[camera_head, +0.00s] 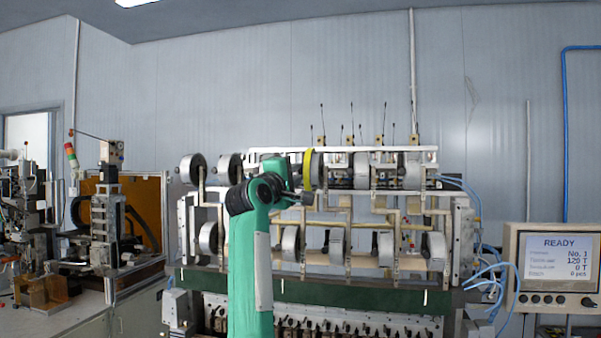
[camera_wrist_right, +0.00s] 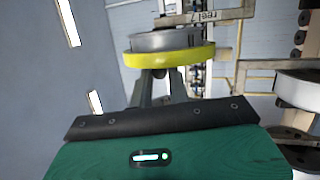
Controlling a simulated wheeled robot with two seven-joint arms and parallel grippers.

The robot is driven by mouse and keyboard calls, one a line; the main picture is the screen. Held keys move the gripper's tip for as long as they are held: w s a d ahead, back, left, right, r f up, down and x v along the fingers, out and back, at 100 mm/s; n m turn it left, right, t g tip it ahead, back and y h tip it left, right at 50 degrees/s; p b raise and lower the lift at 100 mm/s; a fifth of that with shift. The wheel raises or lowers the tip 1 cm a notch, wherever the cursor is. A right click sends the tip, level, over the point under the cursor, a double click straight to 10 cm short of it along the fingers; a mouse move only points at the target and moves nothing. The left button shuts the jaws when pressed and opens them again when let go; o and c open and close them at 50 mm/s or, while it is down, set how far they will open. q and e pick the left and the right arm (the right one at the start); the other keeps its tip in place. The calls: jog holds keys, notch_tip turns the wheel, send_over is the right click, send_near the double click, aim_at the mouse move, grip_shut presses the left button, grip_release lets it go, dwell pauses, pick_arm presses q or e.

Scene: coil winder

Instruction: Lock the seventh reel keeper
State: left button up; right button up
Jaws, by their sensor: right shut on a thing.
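The seventh reel (camera_head: 308,170), the one with a yellow rim, sits in the upper row of the machine. In the right wrist view the reel (camera_wrist_right: 170,57) is close in front of my right gripper (camera_wrist_right: 165,86). A pale keeper bar labelled "reel 7" (camera_wrist_right: 205,17) crosses just beyond it. My right gripper (camera_head: 302,197) is at the lower edge of the yellow-rimmed reel. Its jaws are shut on a part there, apparently of the keeper. The fingertips and the gripped part are largely hidden by the rim. My left gripper is not in view.
Several grey reels, such as one at the upper right (camera_head: 411,168), fill two rows of the winder. Pale posts and bars stand close around my right gripper. A control panel (camera_head: 555,270) reading READY stands at the right. Other machinery (camera_head: 105,215) stands at the left.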

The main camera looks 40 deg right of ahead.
jog(key=shift+s+a, duration=0.15)
jog(key=shift+s+a+b, duration=0.4)
jog(key=shift+a+b, duration=0.1)
jog(key=shift+b, duration=0.05)
jog(key=shift+s+a, duration=0.2)
jog(key=shift+a, duration=0.05)
jog(key=o, duration=0.5)
jog(key=shift+o, duration=0.2)
